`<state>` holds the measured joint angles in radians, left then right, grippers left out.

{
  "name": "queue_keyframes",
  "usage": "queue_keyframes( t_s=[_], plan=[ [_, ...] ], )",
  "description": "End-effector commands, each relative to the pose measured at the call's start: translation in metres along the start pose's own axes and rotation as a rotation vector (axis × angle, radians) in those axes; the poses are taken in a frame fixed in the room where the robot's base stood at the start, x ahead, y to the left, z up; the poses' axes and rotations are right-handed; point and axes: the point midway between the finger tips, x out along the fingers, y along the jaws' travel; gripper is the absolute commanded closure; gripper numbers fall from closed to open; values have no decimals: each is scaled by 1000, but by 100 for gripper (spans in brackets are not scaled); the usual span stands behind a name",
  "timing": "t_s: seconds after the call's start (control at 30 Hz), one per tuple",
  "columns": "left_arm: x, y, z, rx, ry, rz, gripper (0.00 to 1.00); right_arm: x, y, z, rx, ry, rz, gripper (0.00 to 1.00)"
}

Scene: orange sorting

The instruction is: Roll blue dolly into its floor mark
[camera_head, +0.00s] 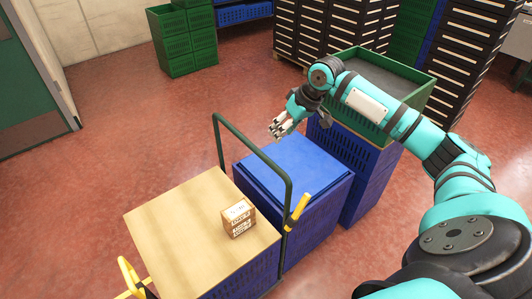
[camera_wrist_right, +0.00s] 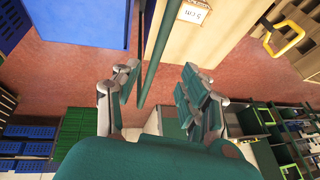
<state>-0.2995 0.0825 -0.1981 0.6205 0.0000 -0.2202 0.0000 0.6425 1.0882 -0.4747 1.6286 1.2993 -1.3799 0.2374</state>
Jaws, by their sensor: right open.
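A dark green tubular push handle (camera_head: 255,152) stands upright between a wooden-topped stack (camera_head: 165,215) and a blue-lidded stack (camera_head: 295,160). I cannot tell for sure which stack is the blue dolly. My right gripper (camera_head: 281,127) is open and empty, above the far side of the blue lid and right of the handle's top bar. In the right wrist view the green handle (camera_wrist_right: 158,52) crosses between the open fingers (camera_wrist_right: 158,85), apparently beyond them. Contact does not show. No floor mark is visible. My left gripper is out of view.
A small carton (camera_head: 238,219) sits on the wooden top. A yellow grip (camera_head: 297,212) is at the handle's near side, and another yellow handle (camera_head: 130,275) is at lower left. A green crate (camera_head: 375,80) stands on blue crates at right. Red floor (camera_head: 130,130) is clear at left.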

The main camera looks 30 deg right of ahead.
Motion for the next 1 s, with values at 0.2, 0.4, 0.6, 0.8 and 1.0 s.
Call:
queue_keyframes(
  t_s=[0.2,0.4,0.6,0.8,1.0],
  plan=[
    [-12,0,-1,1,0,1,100,48,-2,0,1,-3,-2,56],
    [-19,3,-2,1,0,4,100,91,-2,-1,2,-1,-2,56],
    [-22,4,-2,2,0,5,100,120,-1,-1,1,2,-1,56],
    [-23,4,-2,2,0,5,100,132,0,0,-1,2,1,56],
    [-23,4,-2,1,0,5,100,133,0,0,-2,2,1,56]
  ],
)
